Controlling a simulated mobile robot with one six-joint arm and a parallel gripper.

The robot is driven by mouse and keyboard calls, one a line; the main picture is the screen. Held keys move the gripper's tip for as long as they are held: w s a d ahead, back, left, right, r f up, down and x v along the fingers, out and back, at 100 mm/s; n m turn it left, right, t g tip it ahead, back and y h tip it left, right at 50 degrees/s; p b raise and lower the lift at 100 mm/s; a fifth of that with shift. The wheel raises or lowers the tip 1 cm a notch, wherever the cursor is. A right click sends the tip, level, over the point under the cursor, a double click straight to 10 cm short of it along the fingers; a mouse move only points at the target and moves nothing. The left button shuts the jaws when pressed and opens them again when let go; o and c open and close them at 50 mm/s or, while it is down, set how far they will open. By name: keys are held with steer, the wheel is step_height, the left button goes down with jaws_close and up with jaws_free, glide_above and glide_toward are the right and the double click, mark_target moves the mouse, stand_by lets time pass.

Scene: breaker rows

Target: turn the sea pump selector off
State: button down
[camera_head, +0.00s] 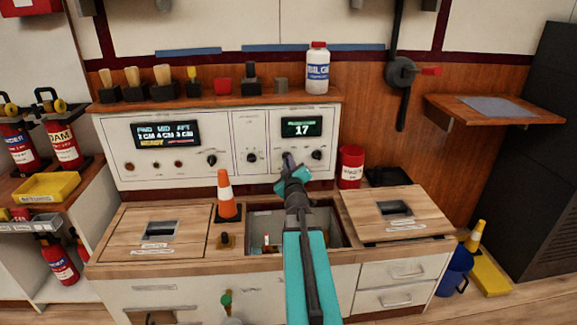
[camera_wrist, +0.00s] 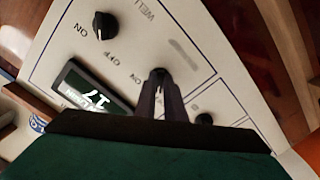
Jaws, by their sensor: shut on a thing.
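The white control panel (camera_head: 232,150) runs under the wooden shelf. My gripper (camera_head: 288,160) is at its right section, below a small display (camera_head: 301,128) reading 17. In the wrist view my gripper (camera_wrist: 160,82) is shut on a dark selector knob (camera_wrist: 158,72), mostly hidden by the fingers. OFF and ON are printed beside it; its name is not readable, so I cannot tell whether it is the sea pump selector. Its exact pointing is hidden. Another black knob (camera_head: 317,155) sits to its right; it also shows in the wrist view (camera_wrist: 105,25).
Other black knobs (camera_head: 252,157) (camera_head: 212,160) sit further left on the panel. An orange cone (camera_head: 226,195) stands on the counter below. An open bin (camera_head: 262,228) lies under my arm. A white bottle (camera_head: 317,70) stands on the shelf above.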

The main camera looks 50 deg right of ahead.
steer(key=shift+n, duration=0.3)
steer(key=c, duration=1.8)
jaws_free()
steer(key=shift+c, duration=0.2)
steer(key=shift+s+a, duration=0.1)
steer(key=shift+s, duration=0.05)
steer(key=p+v, duration=0.5)
steer(key=p, duration=0.2)
steer(key=shift+s+a+r+p, duration=0.15)
steer(key=shift+a+p, duration=0.05)
steer(key=shift+p, duration=0.1)
steer(key=p, duration=0.4)
steer(key=shift+s+a, duration=0.35)
steer(key=shift+s, duration=0.05)
steer(key=s+p, duration=0.1)
steer(key=p, duration=0.3)
steer(key=shift+a, duration=0.4)
